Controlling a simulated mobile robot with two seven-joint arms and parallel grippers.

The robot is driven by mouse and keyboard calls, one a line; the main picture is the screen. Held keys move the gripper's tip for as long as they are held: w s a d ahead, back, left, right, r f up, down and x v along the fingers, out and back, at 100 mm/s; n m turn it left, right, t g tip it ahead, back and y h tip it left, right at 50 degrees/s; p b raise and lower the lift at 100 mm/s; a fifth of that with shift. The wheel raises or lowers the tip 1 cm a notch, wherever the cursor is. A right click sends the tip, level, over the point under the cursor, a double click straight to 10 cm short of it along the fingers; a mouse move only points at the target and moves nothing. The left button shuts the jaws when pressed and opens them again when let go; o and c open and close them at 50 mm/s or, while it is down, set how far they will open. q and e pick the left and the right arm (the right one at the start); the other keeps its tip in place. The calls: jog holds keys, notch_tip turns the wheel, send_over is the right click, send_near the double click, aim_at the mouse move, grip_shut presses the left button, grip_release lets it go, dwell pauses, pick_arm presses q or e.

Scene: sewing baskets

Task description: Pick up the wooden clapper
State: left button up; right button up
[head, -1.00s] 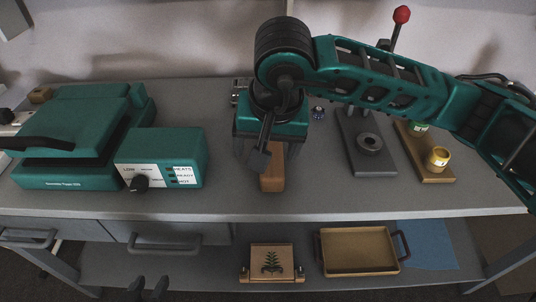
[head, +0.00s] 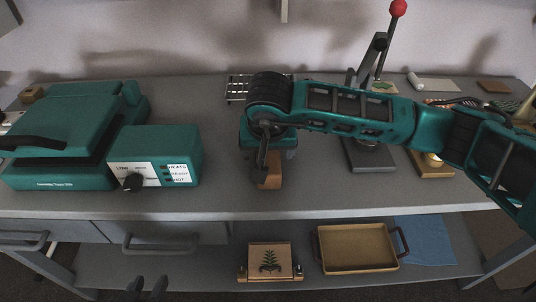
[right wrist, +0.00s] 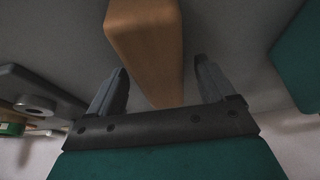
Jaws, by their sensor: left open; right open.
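The wooden clapper (head: 269,180) is a brown wood block on the grey worktop, right of the green press. Only its near part shows below my right arm in the head view. In the right wrist view the clapper (right wrist: 148,45) reaches in from the top edge, its end between my fingers. My right gripper (right wrist: 160,70) is open, with one finger on each side of the wood and visible gaps. In the head view its fingers are mostly hidden by my wrist. My left gripper (head: 148,285) is open and empty, low at the bottom left, in front of the drawers.
A green heat press (head: 70,130) with a control box (head: 158,155) stands left of the clapper. A lever press (head: 369,155) and a wooden stand (head: 432,168) are to the right. A tray (head: 357,248) and a fern-printed wooden block (head: 269,261) sit on the shelf below.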

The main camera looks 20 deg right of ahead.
jog(key=shift+w+d+f, duration=0.1)
jog(key=shift+w+f, duration=0.15)
jog(key=shift+f, duration=0.4)
jog(key=shift+c, duration=0.5)
jog(key=c, duration=1)
jog(key=shift+c, duration=0.7)
jog(key=shift+r, duration=0.15)
